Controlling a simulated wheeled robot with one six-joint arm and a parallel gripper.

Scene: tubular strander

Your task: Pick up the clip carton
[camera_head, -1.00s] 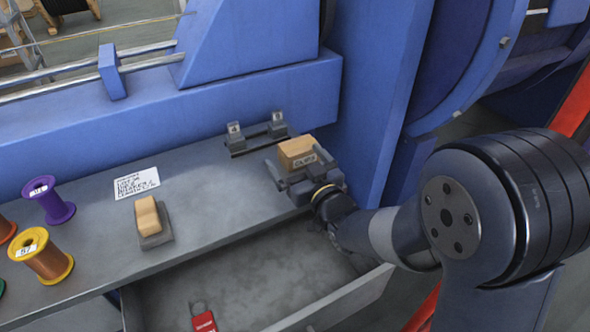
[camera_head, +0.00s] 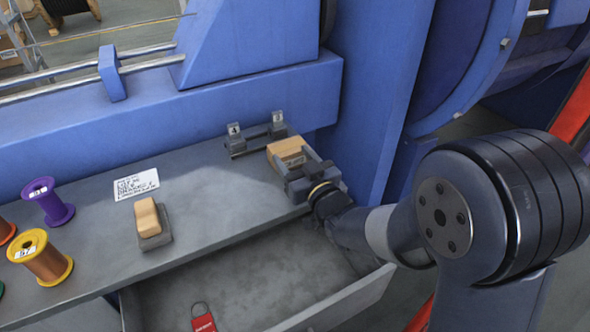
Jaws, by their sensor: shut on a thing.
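The carton sits low, at about bench height. Whether its underside touches the bench is hard to tell, as the gripper hides part of its near side.
A dark bracket with numbered tags (camera_head: 256,138) stands just behind the carton. A blue machine column rises to the right. A wooden-topped block (camera_head: 149,220), a paper note (camera_head: 137,184) and wire spools (camera_head: 49,200) are left. An open drawer (camera_head: 335,302) with a red tag (camera_head: 203,319) lies below.

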